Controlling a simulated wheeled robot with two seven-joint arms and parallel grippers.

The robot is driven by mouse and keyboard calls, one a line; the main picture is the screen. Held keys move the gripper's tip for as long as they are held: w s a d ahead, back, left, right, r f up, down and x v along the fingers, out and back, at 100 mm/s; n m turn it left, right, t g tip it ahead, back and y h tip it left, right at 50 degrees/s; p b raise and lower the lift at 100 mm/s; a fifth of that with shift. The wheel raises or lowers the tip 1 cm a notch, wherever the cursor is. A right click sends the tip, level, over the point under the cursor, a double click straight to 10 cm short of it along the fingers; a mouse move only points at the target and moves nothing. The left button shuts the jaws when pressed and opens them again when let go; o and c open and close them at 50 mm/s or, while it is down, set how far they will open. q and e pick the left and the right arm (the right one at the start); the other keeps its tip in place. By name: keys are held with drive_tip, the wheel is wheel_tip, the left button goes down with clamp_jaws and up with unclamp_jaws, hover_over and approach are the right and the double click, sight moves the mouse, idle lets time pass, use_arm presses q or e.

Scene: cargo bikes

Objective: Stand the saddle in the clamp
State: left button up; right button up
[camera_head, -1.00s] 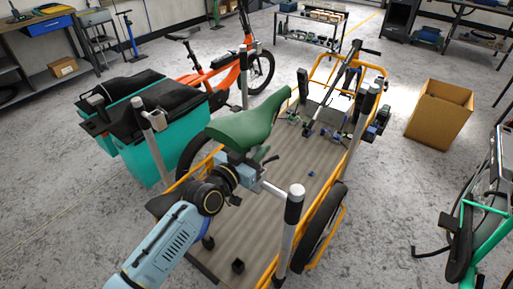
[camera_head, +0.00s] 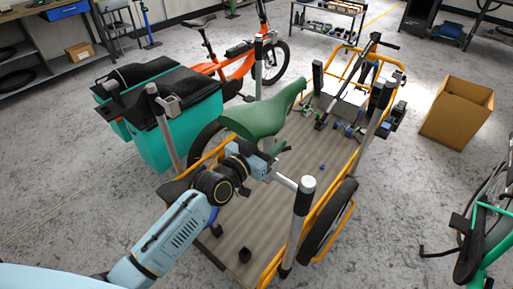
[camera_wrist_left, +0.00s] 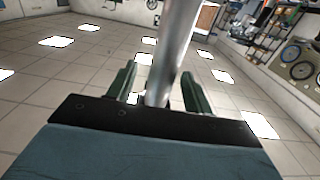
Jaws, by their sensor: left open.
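The green saddle (camera_head: 262,120) is upright over the near end of the cargo bike's flat bed in the head view. My left gripper (camera_head: 264,165) is just below it. In the left wrist view its two dark green fingers (camera_wrist_left: 158,80) are apart, with a silver post (camera_wrist_left: 178,40) between them; I cannot tell whether they touch it. My right gripper is not in view.
Other poles stand around the orange-railed cargo bike (camera_head: 340,205), one with a grey clamp (camera_head: 169,104). Teal bags (camera_head: 190,130) are on the left, a cardboard box (camera_head: 456,112) on the right. A green bike frame (camera_head: 485,235) is at the near right.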

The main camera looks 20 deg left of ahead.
use_arm(q)
drive_tip(key=v, duration=1.3)
drive_tip(key=shift+r, duration=0.15)
